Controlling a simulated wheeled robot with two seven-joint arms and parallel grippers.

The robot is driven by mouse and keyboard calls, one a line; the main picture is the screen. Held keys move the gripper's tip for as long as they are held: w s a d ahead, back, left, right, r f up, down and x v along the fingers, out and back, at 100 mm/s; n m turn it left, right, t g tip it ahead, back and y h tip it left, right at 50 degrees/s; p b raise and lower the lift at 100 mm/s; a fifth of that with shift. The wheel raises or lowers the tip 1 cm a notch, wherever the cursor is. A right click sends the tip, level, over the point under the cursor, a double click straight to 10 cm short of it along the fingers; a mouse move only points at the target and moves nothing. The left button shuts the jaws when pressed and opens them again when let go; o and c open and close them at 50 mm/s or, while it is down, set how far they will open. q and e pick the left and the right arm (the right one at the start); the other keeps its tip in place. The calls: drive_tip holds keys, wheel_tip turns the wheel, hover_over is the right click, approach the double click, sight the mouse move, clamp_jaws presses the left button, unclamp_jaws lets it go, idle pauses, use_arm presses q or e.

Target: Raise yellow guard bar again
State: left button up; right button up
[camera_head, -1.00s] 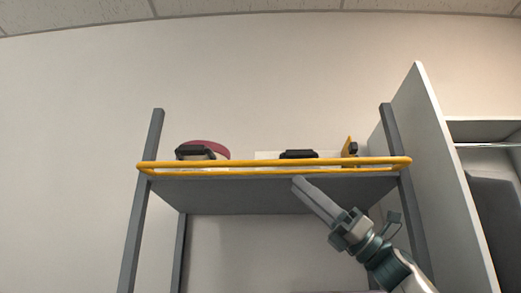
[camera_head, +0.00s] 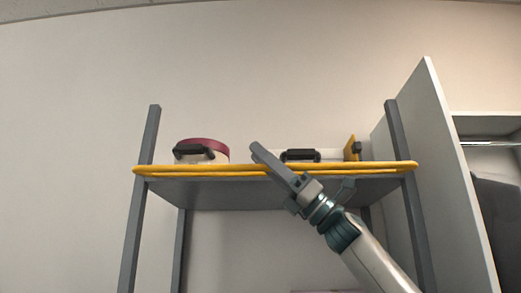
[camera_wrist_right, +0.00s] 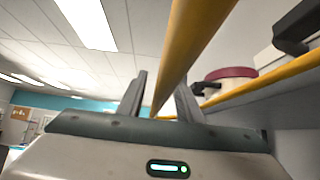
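The yellow guard bar (camera_head: 220,168) runs across the front of the grey shelf, between the two front posts. Its two rails look close together in the head view. My right gripper (camera_head: 254,147) reaches up from the lower right, with its fingers crossing in front of the bar and the tips above it. In the right wrist view, my right gripper (camera_wrist_right: 160,95) has its two fingers apart. A rail of the guard bar (camera_wrist_right: 190,40) passes through the gap between them in the picture; I cannot tell whether it touches either finger. My left gripper is out of view.
On the shelf (camera_head: 230,192) stand a round box with a maroon lid (camera_head: 205,145), a white case with a black handle (camera_head: 300,155) and a yellow item (camera_head: 352,148). A pale panel (camera_head: 430,150) stands close on the right. The wall side at left is free.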

drive_tip(key=shift+a+r, duration=0.2)
clamp_jaws()
